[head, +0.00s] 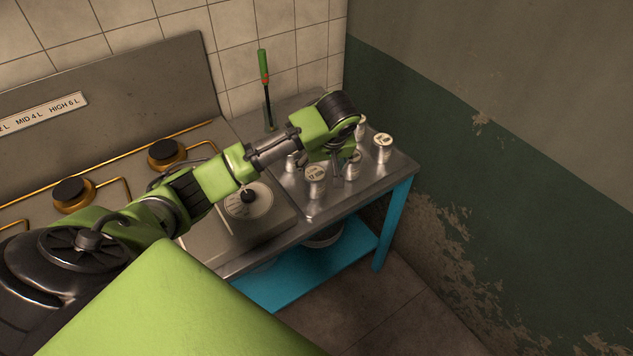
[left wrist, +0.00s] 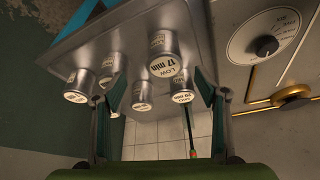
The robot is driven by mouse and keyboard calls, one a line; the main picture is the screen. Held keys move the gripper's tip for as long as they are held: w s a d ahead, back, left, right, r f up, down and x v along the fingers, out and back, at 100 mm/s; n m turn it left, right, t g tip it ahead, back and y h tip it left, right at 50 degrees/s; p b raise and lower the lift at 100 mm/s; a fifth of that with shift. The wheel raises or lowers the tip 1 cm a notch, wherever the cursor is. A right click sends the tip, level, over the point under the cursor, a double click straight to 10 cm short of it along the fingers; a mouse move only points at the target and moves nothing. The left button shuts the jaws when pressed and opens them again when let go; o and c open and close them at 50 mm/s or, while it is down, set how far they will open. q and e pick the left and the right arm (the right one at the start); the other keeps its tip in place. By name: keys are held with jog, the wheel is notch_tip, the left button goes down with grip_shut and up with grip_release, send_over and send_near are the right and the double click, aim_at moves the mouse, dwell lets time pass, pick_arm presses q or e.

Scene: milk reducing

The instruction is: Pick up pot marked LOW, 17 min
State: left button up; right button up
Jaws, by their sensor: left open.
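The pot marked LOW, 17 min (left wrist: 165,68) is a small metal pot with a pale round lid. In the left wrist view it is just above the space between my fingertips. In the head view a pot with 17 min on its lid (head: 316,174) stands near the front edge of the metal side table. My left gripper (head: 333,155) is over the group of pots. It is open and empty, and its two fingers also show in the left wrist view (left wrist: 162,92). The arm hides part of some pots. My right gripper does not show.
Several similar pots stand close by, one at the right (head: 383,143). A green-handled tool (head: 264,68) stands upright behind. A dial (head: 248,199) and stove burners (head: 73,193) lie to the left. The wall (head: 450,120) borders the table on the right.

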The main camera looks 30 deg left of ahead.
aim_at(316, 177)
pick_arm(q)
jog(key=x, duration=0.7)
jog(key=shift+p, duration=0.3)
jog(key=x, duration=0.2)
jog(key=a+p+x, duration=0.1)
jog(key=x, duration=0.1)
jog(key=shift+s, duration=0.15)
jog(key=shift+w+a+f, duration=0.1)
jog(key=shift+w+f, duration=0.1)
jog(key=shift+f, duration=0.35)
jog(key=c, duration=1.4)
